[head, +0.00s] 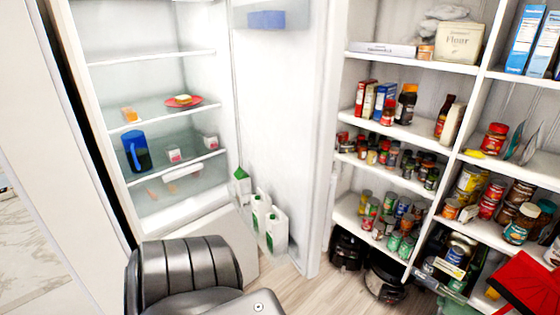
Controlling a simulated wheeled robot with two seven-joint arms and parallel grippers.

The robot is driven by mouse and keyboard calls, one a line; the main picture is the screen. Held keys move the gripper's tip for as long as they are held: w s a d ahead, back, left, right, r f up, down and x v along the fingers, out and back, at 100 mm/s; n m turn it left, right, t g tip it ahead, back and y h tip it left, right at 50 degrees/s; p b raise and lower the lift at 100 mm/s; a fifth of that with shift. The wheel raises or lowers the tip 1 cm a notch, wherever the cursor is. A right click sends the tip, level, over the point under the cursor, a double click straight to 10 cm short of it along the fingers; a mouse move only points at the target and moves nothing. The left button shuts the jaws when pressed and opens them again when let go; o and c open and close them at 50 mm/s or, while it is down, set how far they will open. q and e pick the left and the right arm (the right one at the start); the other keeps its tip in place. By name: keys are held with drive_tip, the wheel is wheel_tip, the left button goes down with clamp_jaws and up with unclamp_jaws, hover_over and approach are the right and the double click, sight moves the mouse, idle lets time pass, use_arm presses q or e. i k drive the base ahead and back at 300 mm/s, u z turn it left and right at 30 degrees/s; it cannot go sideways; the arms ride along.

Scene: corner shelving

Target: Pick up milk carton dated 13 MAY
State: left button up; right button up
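A green and white carton (242,186) stands in the low shelf of the open fridge door. Two white jugs with green labels, a nearer one (277,231) and one behind it (259,212), stand in the same door shelf. No date can be read on any of them from here. Neither of my grippers shows in the head view. A dark grey ribbed part at the bottom of the picture seems to be mine, and it hides some of the floor and the fridge's lower front.
The fridge (150,55) stands open at left, holding a blue jug (136,151) and a red plate (183,101). Its door (283,120) stands open between the fridge and shelving (375,57) crowded with cans, jars and boxes. Wooden floor (318,285) is free before the door.

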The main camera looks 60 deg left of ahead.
sight(261, 202)
drive_tip(key=u, duration=0.45)
drive_tip(key=i, duration=0.95)
drive_tip(key=u, duration=0.7)
